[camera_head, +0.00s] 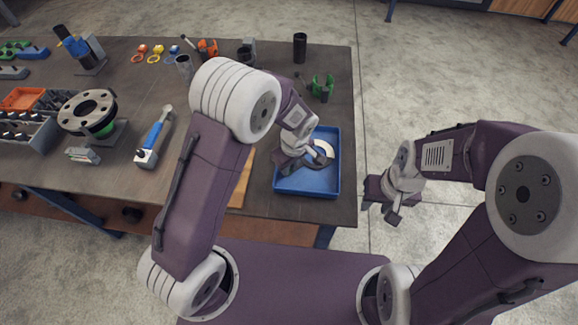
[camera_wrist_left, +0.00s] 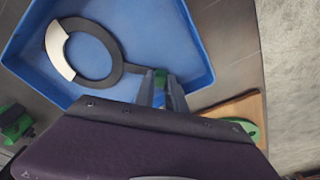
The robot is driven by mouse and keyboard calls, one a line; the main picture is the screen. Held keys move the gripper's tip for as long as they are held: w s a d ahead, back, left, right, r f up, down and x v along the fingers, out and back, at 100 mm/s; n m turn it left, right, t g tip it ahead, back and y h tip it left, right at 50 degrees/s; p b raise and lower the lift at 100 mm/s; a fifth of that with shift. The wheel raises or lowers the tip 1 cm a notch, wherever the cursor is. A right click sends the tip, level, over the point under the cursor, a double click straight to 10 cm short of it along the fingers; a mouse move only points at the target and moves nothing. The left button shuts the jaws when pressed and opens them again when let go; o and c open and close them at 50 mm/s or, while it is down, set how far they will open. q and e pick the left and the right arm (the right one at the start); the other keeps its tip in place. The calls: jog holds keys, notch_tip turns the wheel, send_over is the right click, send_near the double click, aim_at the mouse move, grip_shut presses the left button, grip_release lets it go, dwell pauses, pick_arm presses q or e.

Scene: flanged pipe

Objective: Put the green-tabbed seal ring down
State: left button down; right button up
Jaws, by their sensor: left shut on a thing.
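The seal ring (camera_wrist_left: 98,82) is a flat dark ring with a pale segment on one side. Its short arm runs to a green tab (camera_wrist_left: 160,78) between the fingers of my left gripper (camera_wrist_left: 161,90). My left gripper is shut on that tab. The ring is over or in the blue tray (camera_wrist_left: 115,22), within its walls; I cannot tell whether it touches the floor of the tray. In the head view my left gripper (camera_head: 291,164) is over the tray (camera_head: 308,192), partly covering the ring. My right gripper (camera_head: 390,210) hangs empty-looking beyond the table's right edge; its fingers are unclear.
A flanged pipe (camera_head: 88,108) stands on the left of the table, near a blue-handled tool (camera_head: 154,138) and a grey bin (camera_head: 32,138). A green clamp-like part (camera_head: 322,86) and a black cylinder (camera_head: 300,47) stand behind the tray. A wooden board (camera_head: 241,180) lies left of it.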

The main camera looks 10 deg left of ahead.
pick_arm(q)
jog(key=shift+f, duration=0.1)
jog(key=shift+s+f, duration=0.1)
jog(key=shift+f, duration=0.05)
jog(key=c, duration=1.4)
grip_release()
jog(key=r, duration=0.4)
jog(key=d+r, duration=0.1)
jog(key=r, duration=0.3)
jog(key=s+r, duration=0.1)
jog(key=r, duration=0.3)
jog(key=shift+s+d+r+p, duration=0.1)
jog(key=shift+d+r+p, duration=0.1)
jog(key=shift+p, duration=0.15)
